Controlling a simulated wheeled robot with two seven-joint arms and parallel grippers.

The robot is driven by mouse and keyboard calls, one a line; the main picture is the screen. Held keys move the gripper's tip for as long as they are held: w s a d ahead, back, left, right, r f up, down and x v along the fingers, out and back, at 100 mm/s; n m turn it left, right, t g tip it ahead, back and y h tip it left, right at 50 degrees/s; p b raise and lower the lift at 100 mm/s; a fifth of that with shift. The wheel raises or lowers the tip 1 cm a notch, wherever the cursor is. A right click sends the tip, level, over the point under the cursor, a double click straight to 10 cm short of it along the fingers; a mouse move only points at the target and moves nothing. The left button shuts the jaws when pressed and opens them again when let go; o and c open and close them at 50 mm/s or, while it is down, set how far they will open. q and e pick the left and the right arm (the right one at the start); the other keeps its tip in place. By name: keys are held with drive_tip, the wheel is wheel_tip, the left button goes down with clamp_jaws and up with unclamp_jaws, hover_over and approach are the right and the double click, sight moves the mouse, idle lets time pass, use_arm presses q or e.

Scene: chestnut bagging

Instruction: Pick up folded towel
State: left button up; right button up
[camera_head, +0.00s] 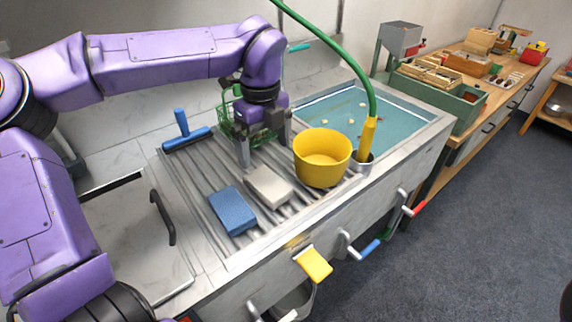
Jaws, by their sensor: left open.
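Two flat, soft-edged blocks lie on the ribbed metal drainboard (190,187). One is off-white (269,187) and the other, nearer the front, is blue (233,211). Either could be the folded towel; I cannot tell which for certain. My left gripper (262,145) points down over the drainboard, just behind the off-white block. Its fingers are apart and hold nothing that I can see. Both blocks are unheld. My right gripper is not in view.
A yellow bowl (322,158) stands right of the off-white block. A green hose with a yellow nozzle (368,140) stands beside it. A green wire basket (229,118) is behind my gripper, and a blue squeegee (186,138) lies left. A water-filled basin (395,122) is at right.

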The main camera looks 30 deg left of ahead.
sight(267, 182)
use_arm(q)
drive_tip(key=f, duration=0.6)
drive_tip(key=f+p, duration=0.1)
drive_tip(key=f, duration=0.3)
drive_tip(key=shift+s+d+f, duration=0.1)
drive_tip(key=shift+s, duration=0.15)
drive_tip(key=c, duration=1.1)
